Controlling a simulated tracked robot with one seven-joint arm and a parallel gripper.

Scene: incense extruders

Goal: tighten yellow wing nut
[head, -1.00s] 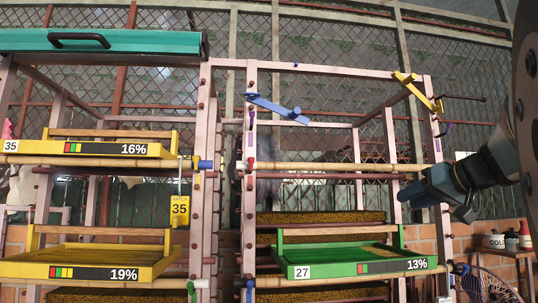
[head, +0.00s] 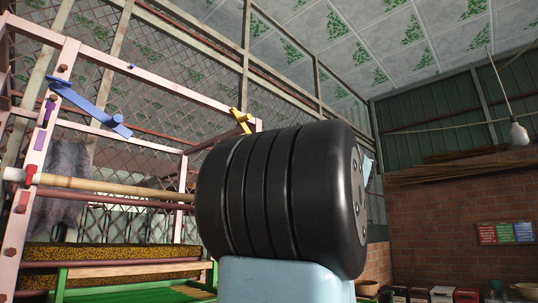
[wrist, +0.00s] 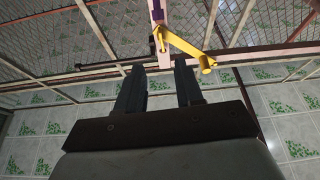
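The yellow wing nut (head: 240,120) sits at the top of the rack's far right post in the head view, its lower part hidden behind my arm. In the wrist view the yellow wing nut (wrist: 183,46) is a slanted bar with a round knob at its lower right end, against a pink post. My gripper (wrist: 159,64) shows in the wrist view with its two dark fingers apart and nothing between them. The nut appears beyond the fingertips, up and to the right, not between them. My gripper is hidden in the head view.
A blue wing nut (head: 90,105) is on the rack's near post. A bamboo pole (head: 110,189) crosses the rack above a green tray (head: 135,271). A dark rod (wrist: 110,64) lies left of the nut. A brick wall (head: 440,225) and hanging bulb (head: 519,134) are at right.

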